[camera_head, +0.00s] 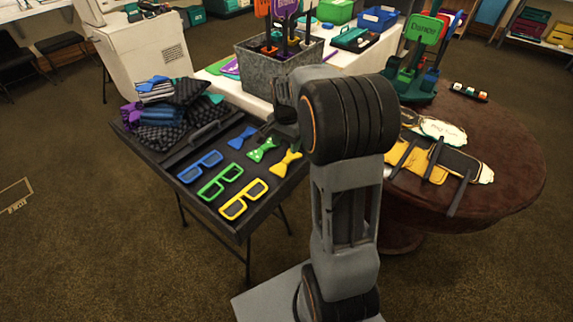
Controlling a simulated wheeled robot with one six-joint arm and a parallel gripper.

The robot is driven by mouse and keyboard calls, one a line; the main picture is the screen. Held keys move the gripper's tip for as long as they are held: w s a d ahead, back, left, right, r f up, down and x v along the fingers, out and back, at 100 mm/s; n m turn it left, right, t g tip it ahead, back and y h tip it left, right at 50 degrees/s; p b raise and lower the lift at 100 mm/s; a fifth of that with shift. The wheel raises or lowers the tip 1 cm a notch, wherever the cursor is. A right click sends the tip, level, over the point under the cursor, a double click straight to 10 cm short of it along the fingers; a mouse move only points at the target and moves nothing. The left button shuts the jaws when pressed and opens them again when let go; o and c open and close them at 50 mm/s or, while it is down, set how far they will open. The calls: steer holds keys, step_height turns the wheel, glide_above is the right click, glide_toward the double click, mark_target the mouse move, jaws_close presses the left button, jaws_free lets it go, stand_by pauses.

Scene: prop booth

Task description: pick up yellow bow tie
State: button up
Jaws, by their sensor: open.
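The yellow bow tie (284,164) lies flat at the right edge of a dark tray table (238,224), below a green bow tie (262,150) and a blue bow tie (242,138). My gripper (287,143) shows as a small dark shape just above the yellow bow tie in the picture, partly hidden by my arm. It is open and holds nothing that I can see. Its fingertips are hard to make out, and I cannot tell how high it is above the tie.
Blue glasses (200,167), green glasses (220,182) and yellow glasses (243,200) lie left of the ties. Folded cloths (165,112) are piled at the tray's far left. A grey metal bin (258,67) stands behind; a round brown table (515,170) with paper props is at right.

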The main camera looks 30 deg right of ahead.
mark_target(287, 160)
steer(key=shift+s+f+b, duration=0.15)
steer(key=shift+f+b, duration=0.65)
steer(key=shift+f, duration=2.55)
steer(key=shift+c, duration=0.2)
steer(key=c, duration=0.9)
